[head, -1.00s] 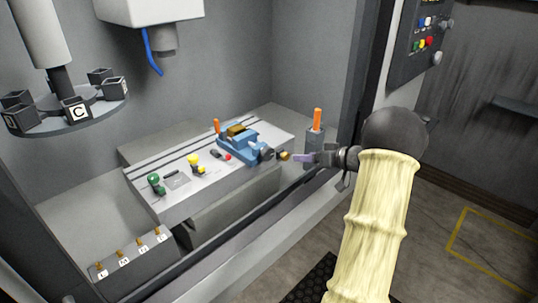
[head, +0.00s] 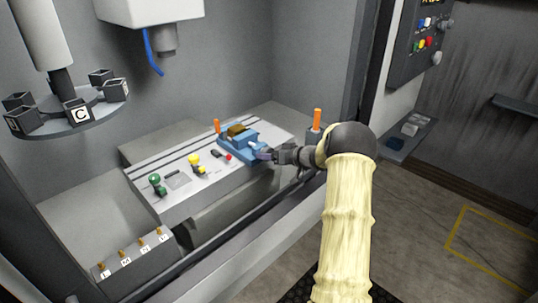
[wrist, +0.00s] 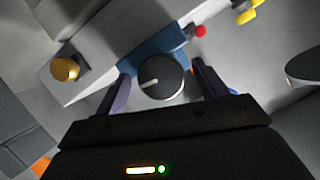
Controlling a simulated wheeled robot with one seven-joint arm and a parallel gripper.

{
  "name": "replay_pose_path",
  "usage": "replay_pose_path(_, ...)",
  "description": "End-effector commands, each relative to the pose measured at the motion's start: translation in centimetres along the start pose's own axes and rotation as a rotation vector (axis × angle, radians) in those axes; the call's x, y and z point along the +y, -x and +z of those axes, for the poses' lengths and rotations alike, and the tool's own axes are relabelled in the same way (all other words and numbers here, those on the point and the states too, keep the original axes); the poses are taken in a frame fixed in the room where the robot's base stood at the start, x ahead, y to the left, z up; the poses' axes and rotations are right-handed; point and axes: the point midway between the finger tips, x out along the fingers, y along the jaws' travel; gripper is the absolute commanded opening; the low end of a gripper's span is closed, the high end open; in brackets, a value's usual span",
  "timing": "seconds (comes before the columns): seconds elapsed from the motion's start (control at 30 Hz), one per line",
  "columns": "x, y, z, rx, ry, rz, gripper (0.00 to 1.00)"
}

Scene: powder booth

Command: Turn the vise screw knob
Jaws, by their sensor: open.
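The blue vise (head: 238,145) stands on the grey slotted table and holds a brown block (head: 238,130). Its screw knob (wrist: 161,78) is a round black knob with a white line, at the vise's near end. In the wrist view my gripper (wrist: 160,80) is open, with one purple finger on each side of the knob. I cannot tell whether the fingers touch it. In the head view my gripper (head: 266,155) is at the vise's right end and hides the knob.
A brass knob (wrist: 65,69) shows left of the fingers in the wrist view. An orange-handled lever (head: 317,118) stands right of the vise. Yellow (head: 194,161) and green (head: 154,180) knobs stand left on the table. A tool carousel (head: 68,118) hangs at upper left.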

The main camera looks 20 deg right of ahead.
Motion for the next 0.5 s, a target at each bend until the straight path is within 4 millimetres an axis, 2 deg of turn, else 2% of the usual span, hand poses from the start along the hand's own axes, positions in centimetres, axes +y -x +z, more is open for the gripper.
replay_pose_path(0.13, -0.02, -1.22, -0.01, 0.000, -0.001, 0.000, 0.72)
replay_pose_path(0.4, -0.01, -1.37, -0.02, 0.001, 0.000, 0.000, 0.72)
replay_pose_path(0.43, -0.01, -1.37, -0.02, 0.000, 0.000, 0.000, 0.70)
replay_pose_path(0.5, -0.01, -1.36, -0.02, 0.000, 0.000, 0.000, 0.56)
